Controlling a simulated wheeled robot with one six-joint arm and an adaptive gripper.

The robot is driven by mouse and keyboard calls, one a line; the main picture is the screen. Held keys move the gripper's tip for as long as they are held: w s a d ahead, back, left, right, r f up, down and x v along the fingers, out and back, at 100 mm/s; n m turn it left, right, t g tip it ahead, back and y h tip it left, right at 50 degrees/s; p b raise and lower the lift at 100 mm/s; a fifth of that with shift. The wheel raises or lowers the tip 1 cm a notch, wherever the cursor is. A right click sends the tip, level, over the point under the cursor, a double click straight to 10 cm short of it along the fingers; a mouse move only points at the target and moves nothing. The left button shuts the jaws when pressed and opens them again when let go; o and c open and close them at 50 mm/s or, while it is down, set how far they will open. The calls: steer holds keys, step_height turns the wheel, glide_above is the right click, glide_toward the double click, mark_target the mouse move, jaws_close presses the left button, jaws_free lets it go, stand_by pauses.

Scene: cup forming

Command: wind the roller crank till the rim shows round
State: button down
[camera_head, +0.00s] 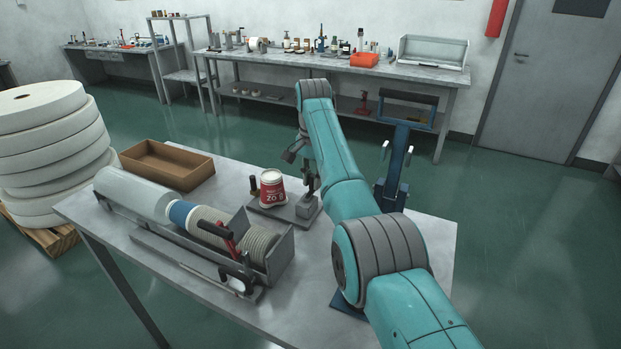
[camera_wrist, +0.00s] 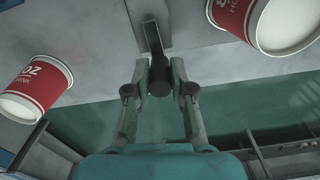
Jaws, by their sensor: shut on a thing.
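My gripper (camera_wrist: 161,84) is shut on the dark crank grip (camera_wrist: 160,66) of the roller, one finger on each side. The grey crank arm (camera_wrist: 151,34) runs up from the grip. In the head view the grip and fingertips are low behind my arm, beside a grey block (camera_head: 306,207) on a dark base plate. A red and white paper cup (camera_head: 271,189) stands upright on that plate, left of the block. Red cups with white mouths show in the wrist view at left (camera_wrist: 38,86) and upper right (camera_wrist: 262,20). I cannot tell how round the rim is.
A trough (camera_head: 283,258) with stacked cups and a red-handled part lies on the front left of the table (camera_head: 200,290). An open brown box (camera_head: 168,163) sits behind it. A blue upright stand (camera_head: 393,180) is right of my arm. A cluttered bench (camera_head: 400,70) stands behind.

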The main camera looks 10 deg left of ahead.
steer(key=shift+d, duration=0.1)
stand_by(0.5)
steer(key=c, duration=1)
jaws_free()
step_height(320, 180, up, 12)
steer(key=shift+f, duration=0.1)
